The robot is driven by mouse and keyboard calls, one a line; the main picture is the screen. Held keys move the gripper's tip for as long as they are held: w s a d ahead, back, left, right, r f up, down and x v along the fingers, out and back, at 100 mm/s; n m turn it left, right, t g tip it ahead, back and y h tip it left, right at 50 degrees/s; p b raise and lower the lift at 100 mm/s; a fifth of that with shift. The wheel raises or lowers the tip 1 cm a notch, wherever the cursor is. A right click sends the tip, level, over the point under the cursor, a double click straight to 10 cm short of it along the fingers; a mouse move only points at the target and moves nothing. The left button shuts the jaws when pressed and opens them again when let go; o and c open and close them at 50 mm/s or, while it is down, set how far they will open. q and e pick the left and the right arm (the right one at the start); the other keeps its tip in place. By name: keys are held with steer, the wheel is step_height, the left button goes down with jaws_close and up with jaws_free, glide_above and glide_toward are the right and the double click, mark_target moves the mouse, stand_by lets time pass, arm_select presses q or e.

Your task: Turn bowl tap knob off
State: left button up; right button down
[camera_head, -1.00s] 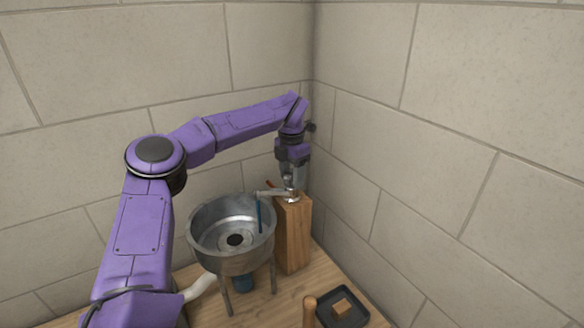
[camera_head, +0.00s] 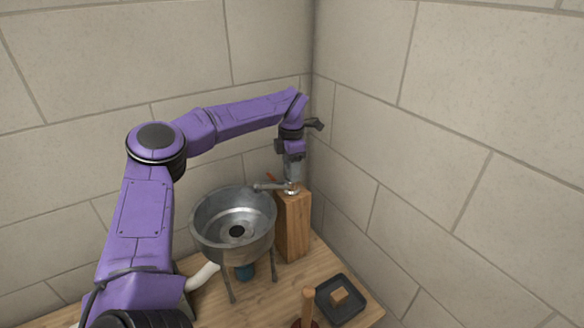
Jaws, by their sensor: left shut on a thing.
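The metal bowl (camera_head: 210,240) stands on thin legs on the wooden table. The tap spout (camera_head: 266,187) reaches from the top of a wooden post (camera_head: 293,228) over the bowl's rim. No blue stream shows under the spout. My left gripper (camera_head: 292,181) points down at the top of the post and is shut on the tap knob, which its fingers mostly hide. My right gripper is not in view.
A black tray (camera_head: 350,312) with a small tan block (camera_head: 339,296) lies at the front right, beside an upright wooden handle (camera_head: 308,305). A white pipe (camera_head: 203,276) and a blue thing (camera_head: 245,272) are under the bowl. Block walls close the corner behind the post.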

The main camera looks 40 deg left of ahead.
arm_select(q)
steer(key=shift+r, duration=0.1)
steer(key=o, duration=1)
steer(key=shift+o, duration=0.2)
step_height(320, 180, up, 10)
steer(key=shift+b, duration=1.05)
steer(key=shift+r, duration=0.25)
steer(key=shift+a, duration=0.1)
